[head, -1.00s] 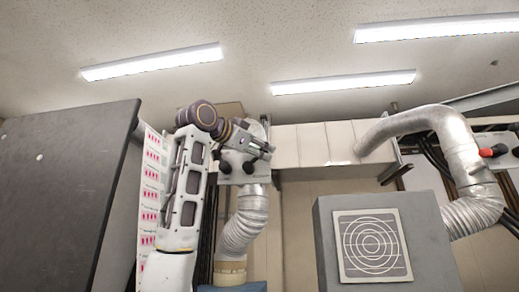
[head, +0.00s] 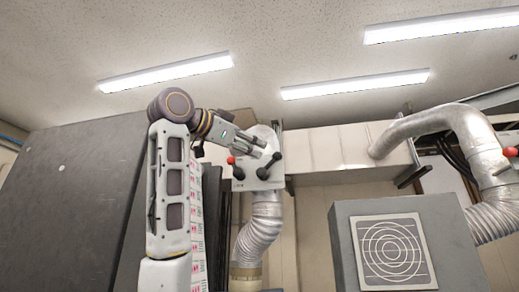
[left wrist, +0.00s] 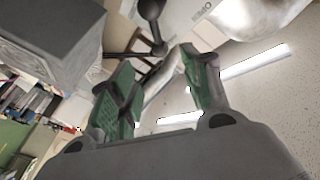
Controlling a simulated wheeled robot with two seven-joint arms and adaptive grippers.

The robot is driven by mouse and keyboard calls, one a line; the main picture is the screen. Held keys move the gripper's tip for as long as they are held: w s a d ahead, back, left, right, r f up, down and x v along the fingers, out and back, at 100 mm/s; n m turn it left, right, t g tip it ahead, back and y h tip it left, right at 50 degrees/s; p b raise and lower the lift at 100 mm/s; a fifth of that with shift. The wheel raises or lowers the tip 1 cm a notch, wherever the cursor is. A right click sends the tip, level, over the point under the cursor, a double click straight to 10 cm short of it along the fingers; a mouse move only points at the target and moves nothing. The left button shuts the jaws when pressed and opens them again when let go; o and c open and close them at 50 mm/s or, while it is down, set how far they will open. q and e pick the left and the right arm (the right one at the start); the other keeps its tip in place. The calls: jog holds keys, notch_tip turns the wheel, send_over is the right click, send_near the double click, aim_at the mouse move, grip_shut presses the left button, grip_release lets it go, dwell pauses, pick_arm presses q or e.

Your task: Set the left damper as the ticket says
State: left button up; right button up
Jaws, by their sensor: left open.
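The left damper's pale plate (head: 250,184) is on the silver duct in the middle of the head view. A red ball knob (head: 231,160) is at its left edge. Dark ball-ended handles (head: 263,173) are at its middle and right. My left gripper (head: 262,148) is open in front of the plate's upper part. In the left wrist view its green-padded fingers (left wrist: 162,84) are apart with nothing held between them. A dark ball-ended lever (left wrist: 152,12) and part of the pale plate (left wrist: 196,18) lie beyond the fingertips. I cannot read the plate's marks or find the ticket. My right gripper is out of view.
A grey box with a ringed panel (head: 390,250) stands at the lower right. Another silver duct (head: 462,130) with a red-knobbed plate is at the right edge. A large dark panel (head: 65,200) fills the left. A horizontal pale duct (head: 335,150) runs behind.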

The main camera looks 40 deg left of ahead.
pick_arm(q)
jog(key=shift+s, duration=1.1)
